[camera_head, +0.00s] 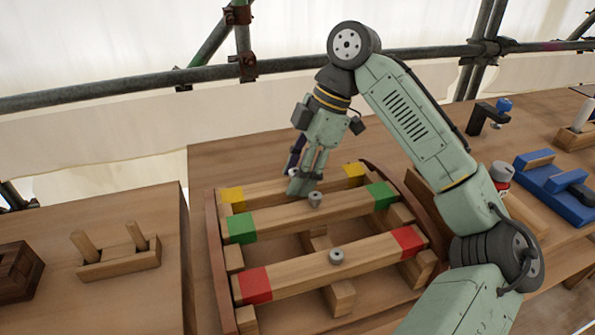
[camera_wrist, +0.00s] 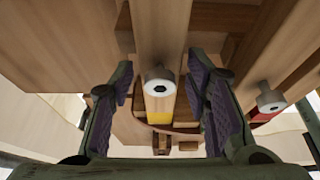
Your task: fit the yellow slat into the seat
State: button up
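The yellow slat is a pale wooden bar with yellow ends (camera_head: 354,172), lying across the back of a curved wooden frame (camera_head: 213,250) in the head view. I cannot tell whether it is fully down in its seat. My gripper (camera_head: 300,188) is low over its middle and hides part of it. In the wrist view the slat (camera_wrist: 160,35) runs between my two spread fingers (camera_wrist: 162,95), with a grey knob (camera_wrist: 158,82) on it and a yellow end beyond. Gaps show between the finger pads and the slat, so the gripper looks open.
A green-ended slat (camera_head: 241,228) and a red-ended slat (camera_head: 255,285) lie in front, each with a grey knob. A pegged wooden block (camera_head: 118,262) and dark box (camera_head: 18,272) sit on the left table. A blue fixture (camera_head: 556,180) stands right. Metal tubes (camera_head: 120,90) run behind.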

jog(key=shift+o, duration=0.8)
jog(key=v, duration=1.2)
jog(key=shift+p, duration=0.4)
